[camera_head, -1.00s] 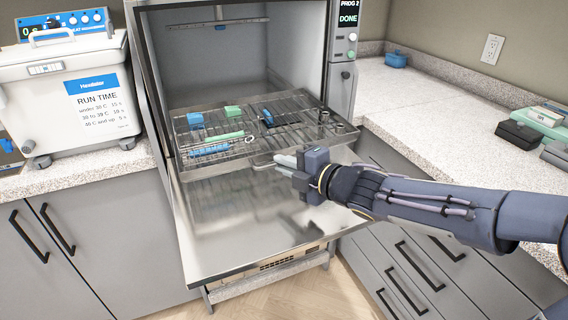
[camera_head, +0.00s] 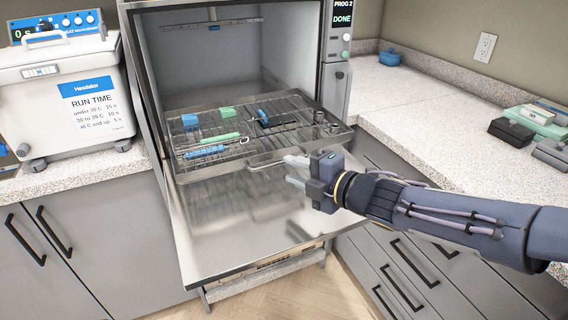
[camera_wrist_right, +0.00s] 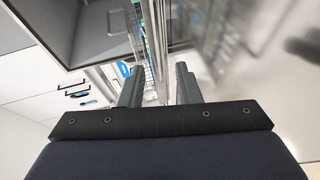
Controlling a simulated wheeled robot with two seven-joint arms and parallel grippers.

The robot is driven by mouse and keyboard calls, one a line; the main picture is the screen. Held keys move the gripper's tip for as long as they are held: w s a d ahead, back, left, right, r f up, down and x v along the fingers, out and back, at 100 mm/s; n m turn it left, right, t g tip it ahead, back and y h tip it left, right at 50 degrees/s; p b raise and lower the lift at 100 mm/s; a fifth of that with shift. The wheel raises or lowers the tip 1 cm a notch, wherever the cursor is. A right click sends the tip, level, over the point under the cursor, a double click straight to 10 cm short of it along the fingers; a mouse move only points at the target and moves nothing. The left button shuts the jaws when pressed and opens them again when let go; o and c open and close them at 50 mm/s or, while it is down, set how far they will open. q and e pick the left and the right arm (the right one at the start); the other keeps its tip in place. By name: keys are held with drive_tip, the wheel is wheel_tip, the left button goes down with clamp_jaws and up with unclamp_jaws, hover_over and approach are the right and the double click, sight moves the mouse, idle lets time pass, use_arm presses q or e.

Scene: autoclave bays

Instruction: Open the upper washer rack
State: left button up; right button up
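The upper washer rack (camera_head: 225,165), a wire rack with small instruments on it, sits slid forward out of the washer chamber, above the lowered door. Its bar handle (camera_head: 270,160) shows at the front edge. My right gripper (camera_head: 291,171) is open, with its two fingers apart, just to the right of the handle and seemingly clear of it. In the right wrist view the open fingers (camera_wrist_right: 159,85) stand apart, with metal bars and the rack's mesh seen beyond them. My left gripper is not in view.
The washer door (camera_head: 235,235) lies folded down below the rack. A white bath labelled Headator (camera_head: 75,110) stands on the left counter. The right counter holds a blue item (camera_head: 390,58) and several small boxes (camera_head: 530,122). The display reads DONE.

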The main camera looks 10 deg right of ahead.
drive_tip(key=shift+v, duration=1.6)
drive_tip(key=s+d+r+m+t+h+p, duration=0.1)
drive_tip(key=s+d+r+m+h+p, duration=0.1)
drive_tip(key=d+m+h, duration=0.25)
drive_tip(key=s+d+r+m+h+p, duration=0.1)
drive_tip(key=d+m+h+p, duration=0.15)
drive_tip(key=d+m, duration=0.35)
drive_tip(key=s+d+f+m+g+h+p, duration=0.25)
drive_tip(key=s+d+m, duration=0.25)
drive_tip(key=s+m, duration=0.4)
drive_tip(key=s+a+f+m+g+y+p, duration=0.1)
drive_tip(key=s+a+m+g, duration=0.1)
drive_tip(key=s, duration=0.4)
drive_tip(key=s+a+f+m+g+y+p, duration=0.1)
drive_tip(key=s+a+m+g+y, duration=0.1)
drive_tip(key=s+m, duration=0.3)
drive_tip(key=shift+s+a+f+g, duration=0.2)
drive_tip(key=shift+s+a+g, duration=0.25)
drive_tip(key=shift+s+a, duration=0.45)
